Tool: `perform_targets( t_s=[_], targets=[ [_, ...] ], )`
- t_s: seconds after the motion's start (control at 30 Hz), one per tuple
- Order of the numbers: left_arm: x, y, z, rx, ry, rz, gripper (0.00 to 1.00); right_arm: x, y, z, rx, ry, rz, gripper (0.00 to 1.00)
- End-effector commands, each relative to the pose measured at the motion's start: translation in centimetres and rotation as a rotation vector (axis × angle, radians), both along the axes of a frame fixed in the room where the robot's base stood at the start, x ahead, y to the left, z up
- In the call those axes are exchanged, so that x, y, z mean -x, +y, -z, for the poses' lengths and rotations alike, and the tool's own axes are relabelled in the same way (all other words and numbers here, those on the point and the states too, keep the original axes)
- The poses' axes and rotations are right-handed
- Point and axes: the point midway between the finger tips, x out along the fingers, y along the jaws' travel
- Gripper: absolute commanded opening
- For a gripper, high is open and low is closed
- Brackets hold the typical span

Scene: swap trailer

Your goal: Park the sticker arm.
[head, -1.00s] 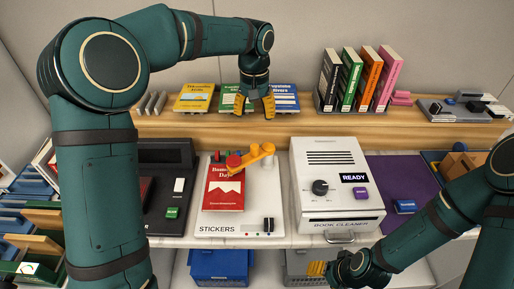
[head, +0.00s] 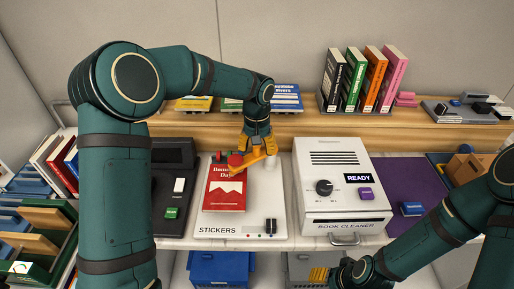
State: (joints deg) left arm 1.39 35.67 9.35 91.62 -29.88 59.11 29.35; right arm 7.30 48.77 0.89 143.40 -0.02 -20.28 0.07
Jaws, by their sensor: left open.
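The white STICKERS station (head: 262,215) stands on the counter with a red book (head: 224,193) lying on it.
The BOOK CLEANER (head: 342,190) stands close on the right, its display reading READY. A dark machine (head: 172,190) stands on the left. A wooden shelf (head: 300,125) with books runs behind. Blue and grey bins sit below.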

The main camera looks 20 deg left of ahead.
Motion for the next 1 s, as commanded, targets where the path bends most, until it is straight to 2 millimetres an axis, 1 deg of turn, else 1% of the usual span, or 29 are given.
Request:
perform_targets(
  t_s=[0.23, 0.27, 0.3, 0.4, 0.77, 1.0],
  targets=[
    [0.0, 0.01, 0.02, 0.0, 0.0, 0.0, 0.55, -0.02, 0.0, -0.01, 0.0, -0.001, 0.0, 0.58],
    [0.0, 0.01, 0.01, 0.0, 0.0, 0.0, 0.45, -0.02, 0.0, -0.01, 0.0, 0.0, 0.0, 0.58],
    [0.0, 0.01, 0.01, 0.0, 0.0, 0.0, 0.3, -0.02, 0.0, -0.01, 0.0, 0.0, 0.0, 0.58],
    [0.0, 0.01, 0.0, 0.0, 0.0, 0.0, 0.0, -0.02, 0.0, -0.01, 0.0, 0.0, 0.0, 0.58],
    [0.1, -0.14, -0.03, 0.0, 0.0, -0.028, 0.0, -0.01, 0.0, 0.0, 0.0, 0.0, 0.0, 0.58],
    [0.43, -0.73, -0.06, -0.001, -0.001, -0.153, 0.0, -0.01, 0.0, 0.04, 0.0, 0.0, 0.0, 0.58]
  ],
)
